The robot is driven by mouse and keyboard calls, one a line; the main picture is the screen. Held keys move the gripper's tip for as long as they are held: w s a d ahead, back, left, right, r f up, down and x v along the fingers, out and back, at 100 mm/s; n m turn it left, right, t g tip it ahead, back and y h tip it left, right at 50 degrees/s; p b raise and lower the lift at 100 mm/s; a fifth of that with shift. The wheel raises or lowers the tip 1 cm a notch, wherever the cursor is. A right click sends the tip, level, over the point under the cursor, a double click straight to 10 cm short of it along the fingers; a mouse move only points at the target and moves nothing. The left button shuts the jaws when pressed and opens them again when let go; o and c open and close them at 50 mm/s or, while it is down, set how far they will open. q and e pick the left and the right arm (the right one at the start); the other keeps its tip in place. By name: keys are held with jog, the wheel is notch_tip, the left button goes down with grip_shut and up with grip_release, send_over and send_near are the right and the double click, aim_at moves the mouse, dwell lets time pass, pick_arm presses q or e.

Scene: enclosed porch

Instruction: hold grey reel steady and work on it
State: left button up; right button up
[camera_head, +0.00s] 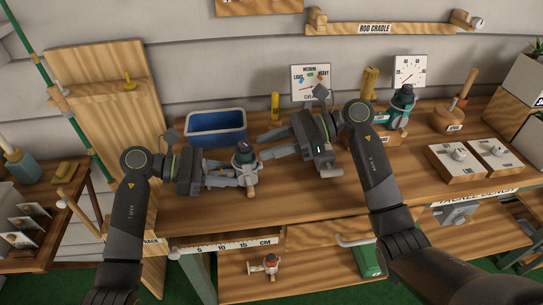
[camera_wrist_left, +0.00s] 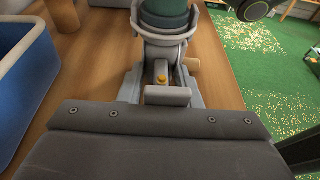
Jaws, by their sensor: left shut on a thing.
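The grey reel (camera_head: 243,156), with a dark teal spool, stands near the front middle of the wooden workbench (camera_head: 300,205). My left gripper (camera_head: 246,174) reaches in from the left and is shut on the reel's lower part. In the left wrist view the grey reel (camera_wrist_left: 165,35) rises upright between the grey fingers (camera_wrist_left: 162,85), with a yellow button below it. My right gripper (camera_head: 262,147) is right of and behind the reel, its two fingers apart and pointing left. It appears empty and clear of the reel.
A blue tray (camera_head: 216,124) stands behind my left gripper. A drag dial board (camera_head: 311,80) and a yellow post (camera_head: 275,106) stand at the back. The front middle bench is clear.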

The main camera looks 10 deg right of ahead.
notch_tip(320, 180, up, 6)
jog(key=shift+f, duration=0.25)
jog(key=shift+c, duration=0.2)
jog(key=shift+f, duration=0.1)
jog(key=shift+c, duration=1.3)
jog(key=shift+d+f, duration=0.1)
jog(key=shift+f, duration=0.15)
jog(key=shift+c, duration=1.1)
jog(key=s+d+f+n+t, duration=0.1)
jog(key=f+t, duration=0.1)
jog(key=s+d+f+n+t, duration=0.1)
jog(key=f+n+t, duration=0.1)
jog(key=s+d+f+n+t, duration=0.1)
jog(key=f+t, duration=0.1)
jog(key=f, duration=0.1)
jog(key=shift+d+n, duration=0.25)
jog(key=shift+n, duration=0.15)
grip_shut()
jog(key=s+d+n+t, duration=0.1)
jog(key=s+d+f+n+t+h, duration=0.1)
jog(key=s+n+t, duration=0.1)
jog(key=s+d+f+n+t+h, duration=0.1)
jog(key=t, duration=0.1)
jog(key=shift+s+d, duration=0.35)
jog(key=shift+s, duration=0.05)
jog(key=shift+s+d+n+t+h, duration=0.3)
jog(key=shift+s+n+t+h, duration=0.15)
jog(key=shift+n, duration=0.35)
jog(key=x, duration=1)
jog(key=shift+s, duration=0.1)
